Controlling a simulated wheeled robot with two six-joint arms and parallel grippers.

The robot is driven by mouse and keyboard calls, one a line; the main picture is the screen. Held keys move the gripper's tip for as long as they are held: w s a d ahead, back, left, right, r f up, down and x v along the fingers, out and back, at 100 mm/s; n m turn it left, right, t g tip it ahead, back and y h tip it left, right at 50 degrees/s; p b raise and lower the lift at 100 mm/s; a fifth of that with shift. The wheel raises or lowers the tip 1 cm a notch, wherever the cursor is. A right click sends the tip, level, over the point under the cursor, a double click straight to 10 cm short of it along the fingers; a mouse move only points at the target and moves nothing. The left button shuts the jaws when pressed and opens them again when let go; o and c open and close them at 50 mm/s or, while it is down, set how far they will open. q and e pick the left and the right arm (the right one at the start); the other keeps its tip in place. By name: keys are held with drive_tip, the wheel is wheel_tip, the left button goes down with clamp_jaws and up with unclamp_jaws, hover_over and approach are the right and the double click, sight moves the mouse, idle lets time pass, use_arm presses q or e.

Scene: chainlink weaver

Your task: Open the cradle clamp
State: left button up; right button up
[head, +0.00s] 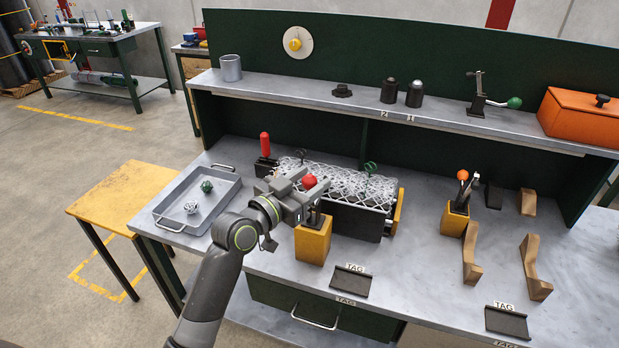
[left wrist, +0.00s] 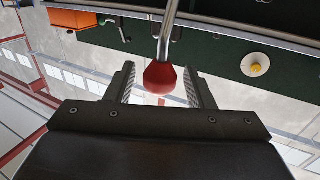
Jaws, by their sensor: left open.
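The cradle (head: 352,219) is a black block on the bench with white chain-link mesh (head: 350,180) lying over it. A red ball knob (head: 309,181) shows at its near left, above a yellow block (head: 313,241). In the left wrist view the same kind of red knob (left wrist: 160,77) sits on a metal rod between my fingers. My left gripper (left wrist: 160,71) is open, with a finger on each side of the knob and gaps visible. In the head view my left gripper (head: 306,188) hides the cradle's near left corner. My right gripper is not in view.
An upright red handle (head: 265,145) stands behind my gripper. A grey tray (head: 172,228) with small woven balls lies to the left. A yellow holder (head: 455,219) with tools and wooden brackets (head: 535,268) stand to the right. Bench space between cradle and holder is clear.

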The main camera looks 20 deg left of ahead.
use_arm(q)
drive_tip(key=shift+w+d, duration=0.1)
drive_tip(key=shift+w, duration=0.05)
drive_tip(key=c, duration=0.9)
clamp_jaws()
